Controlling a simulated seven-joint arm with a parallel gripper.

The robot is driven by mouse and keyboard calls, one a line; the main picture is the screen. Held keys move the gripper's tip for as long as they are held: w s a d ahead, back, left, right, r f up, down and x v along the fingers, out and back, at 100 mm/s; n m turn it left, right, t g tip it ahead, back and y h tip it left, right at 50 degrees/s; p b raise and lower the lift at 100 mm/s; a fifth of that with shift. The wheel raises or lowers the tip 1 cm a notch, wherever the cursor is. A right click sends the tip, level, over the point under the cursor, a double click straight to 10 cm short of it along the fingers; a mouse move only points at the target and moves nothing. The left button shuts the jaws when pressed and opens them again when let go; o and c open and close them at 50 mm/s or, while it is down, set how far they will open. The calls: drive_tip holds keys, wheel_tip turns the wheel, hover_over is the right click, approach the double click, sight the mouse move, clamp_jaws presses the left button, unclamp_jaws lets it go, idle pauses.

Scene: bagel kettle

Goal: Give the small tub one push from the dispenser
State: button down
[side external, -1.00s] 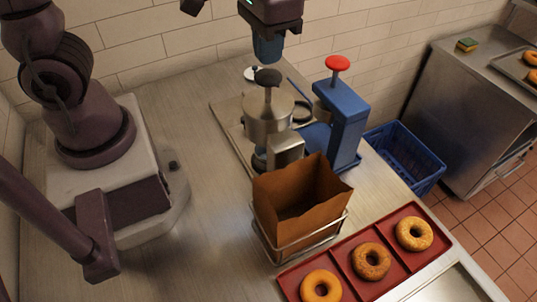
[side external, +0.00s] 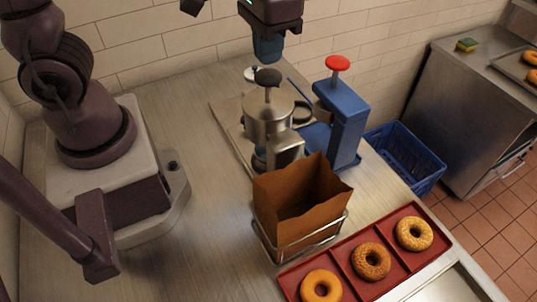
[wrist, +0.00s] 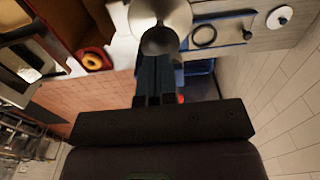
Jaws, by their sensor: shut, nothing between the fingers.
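A silver metal dispenser (side external: 268,119) with a black push knob (side external: 267,77) stands on a board at the back of the counter. My gripper (side external: 268,58) is shut and empty, pointing down just above the knob; a small gap seems to separate them. In the wrist view my fingers (wrist: 155,88) reach toward the black knob (wrist: 160,41) and the round silver dispenser top (wrist: 172,14). The small tub is not clearly visible; a bluish-grey edge shows low under the dispenser, mostly hidden by its body and the paper bag.
A blue press with a red knob (side external: 337,63) stands right of the dispenser. A brown paper bag (side external: 284,195) in a wire holder stands in front. A red tray (side external: 343,272) holds bagels. A blue crate (side external: 412,157) lies beyond the counter edge.

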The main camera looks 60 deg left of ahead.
sight(268, 73)
drive_tip(key=shift+f, duration=0.1)
drive_tip(key=shift+f, duration=2.65)
drive_tip(key=shift+r, duration=2.75)
drive_tip(key=shift+r, duration=0.1)
drive_tip(key=shift+r, duration=2.95)
